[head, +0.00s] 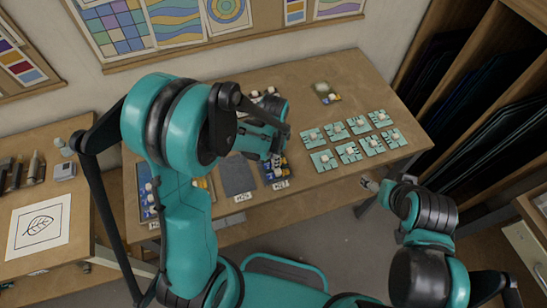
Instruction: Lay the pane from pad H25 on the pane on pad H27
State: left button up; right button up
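A dark grey pad (237,174) looks bare. To its right, a pad with a blue and pale patterned pane (268,174) is partly hidden under my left gripper (277,154). At the far left, another blue patterned pane (146,192) lies partly behind my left arm. My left gripper points down over the pane; its fingertips are too small and hidden to judge. My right gripper (371,185) is by the table's front edge, apart from the panes.
Several teal cards (349,152) with pale pieces stand in rows on the right of the table. A small item (326,92) with a pale blob lies at the back. The table (300,85) is bare around it. Racks of dark sheets stand at right.

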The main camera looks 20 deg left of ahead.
pick_arm(q)
jog(key=shift+r, duration=0.1)
jog(key=shift+r+p, duration=0.3)
notch_tip(320, 180, up, 12)
jog(key=f+p, duration=0.1)
jog(key=p, duration=0.2)
jog(key=s+a+r+n+t, duration=0.4)
jog(key=s+r+n+t, duration=0.3)
jog(key=s+r+n, duration=0.2)
jog(key=shift+s+a+n, duration=0.35)
jog(key=shift+s+n, duration=0.3)
jog(key=shift+n, duration=0.45)
notch_tip(320, 180, down, 12)
jog(key=b, duration=1.2)
